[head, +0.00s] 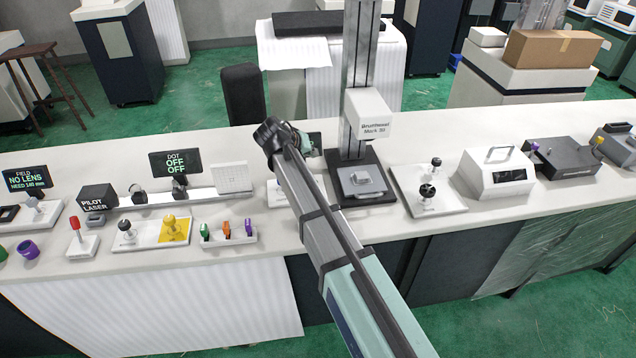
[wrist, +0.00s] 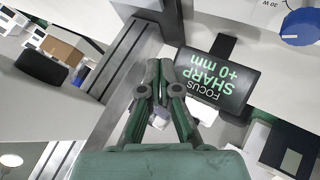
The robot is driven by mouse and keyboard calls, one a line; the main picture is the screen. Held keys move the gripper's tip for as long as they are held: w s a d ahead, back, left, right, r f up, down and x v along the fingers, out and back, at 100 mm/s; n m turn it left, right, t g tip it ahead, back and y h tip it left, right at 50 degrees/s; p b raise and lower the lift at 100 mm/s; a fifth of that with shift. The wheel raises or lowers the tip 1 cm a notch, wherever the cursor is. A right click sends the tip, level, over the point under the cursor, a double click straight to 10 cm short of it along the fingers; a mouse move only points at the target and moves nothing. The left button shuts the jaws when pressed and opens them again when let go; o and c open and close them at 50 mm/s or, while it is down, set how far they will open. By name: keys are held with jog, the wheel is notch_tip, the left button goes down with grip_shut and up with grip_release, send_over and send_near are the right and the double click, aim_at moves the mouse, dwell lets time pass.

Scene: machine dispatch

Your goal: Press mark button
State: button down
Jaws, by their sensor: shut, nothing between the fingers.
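I cannot make out any button labelled as the mark button in either view. A red-topped control (head: 74,236) stands on a small white base at the left of the bench. The marking machine (head: 367,116) has a tall column and a head above a dark stage with a small pale piece (head: 362,179) on it. My gripper (wrist: 158,78) is shut and empty in the wrist view, beside the grey column. A focus display (wrist: 216,82) reading SHARP +0 mm is right of the fingers. In the head view my arm hides what lies behind it, and the fingers cannot be made out.
A DOT display (head: 175,163) reads OFF OFF; a FIELD display (head: 27,179) reads NO LENS. The pilot laser box (head: 97,197), a tray of coloured pieces (head: 229,234) and a joystick plate (head: 427,190) share the bench. A blue knob (wrist: 300,27) shows at upper right.

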jog(key=shift+f, duration=0.15)
notch_tip(320, 180, down, 7)
jog(key=b, duration=0.3)
jog(key=shift+f+b, duration=0.4)
jog(key=shift+f, duration=0.4)
jog(key=shift+f, duration=0.15)
dwell(1.0)
jog(key=shift+f+b, duration=0.3)
jog(key=shift+b, duration=0.1)
jog(key=shift+f+b, duration=0.4)
jog(key=shift+f, duration=0.15)
dwell(0.8)
jog(key=shift+r, duration=0.15)
jog(key=shift+r+p, duration=0.35)
jog(key=shift+r, duration=0.5)
